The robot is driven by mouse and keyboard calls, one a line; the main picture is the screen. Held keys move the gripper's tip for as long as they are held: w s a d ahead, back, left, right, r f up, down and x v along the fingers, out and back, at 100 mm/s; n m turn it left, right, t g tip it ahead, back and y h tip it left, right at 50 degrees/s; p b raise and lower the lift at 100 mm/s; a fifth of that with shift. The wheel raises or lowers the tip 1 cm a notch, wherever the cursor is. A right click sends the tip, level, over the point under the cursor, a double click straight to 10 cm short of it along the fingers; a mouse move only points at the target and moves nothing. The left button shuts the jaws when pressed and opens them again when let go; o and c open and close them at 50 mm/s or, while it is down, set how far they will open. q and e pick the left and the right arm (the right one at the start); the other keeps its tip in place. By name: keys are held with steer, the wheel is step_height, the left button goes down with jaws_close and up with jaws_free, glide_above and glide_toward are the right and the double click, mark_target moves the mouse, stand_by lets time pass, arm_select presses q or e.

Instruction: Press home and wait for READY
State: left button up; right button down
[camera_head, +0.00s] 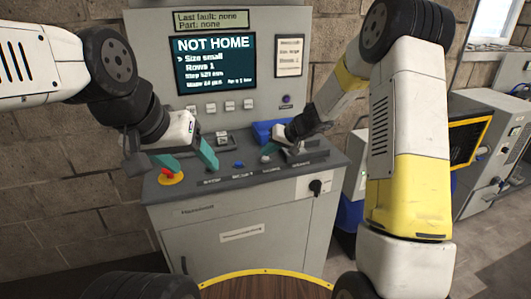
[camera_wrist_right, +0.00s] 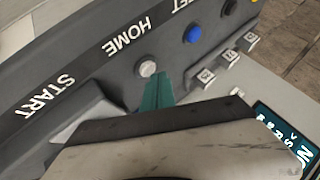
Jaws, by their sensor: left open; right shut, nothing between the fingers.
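The screen (camera_head: 214,62) on the grey console reads NOT HOME. The white button (camera_wrist_right: 147,68) beside the HOME label shows in the right wrist view. It also shows in the head view (camera_head: 265,158) on the sloped panel. My right gripper (camera_wrist_right: 162,77) is shut and empty, its teal fingertips right beside the white button; I cannot tell whether they touch it. My left gripper (camera_head: 187,158) is open and empty over the left end of the panel, close to the red stop button (camera_head: 171,174).
A blue button (camera_wrist_right: 192,34) and the START label (camera_wrist_right: 45,95) lie either side of HOME. Several small keys (camera_head: 229,106) sit below the screen. A dark rotary switch (camera_head: 315,187) is on the cabinet front. A machine (camera_head: 490,130) stands at the right.

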mark_target(268, 158)
steer(key=shift+f, duration=0.5)
stand_by(0.5)
steer(key=shift+r, duration=3.45)
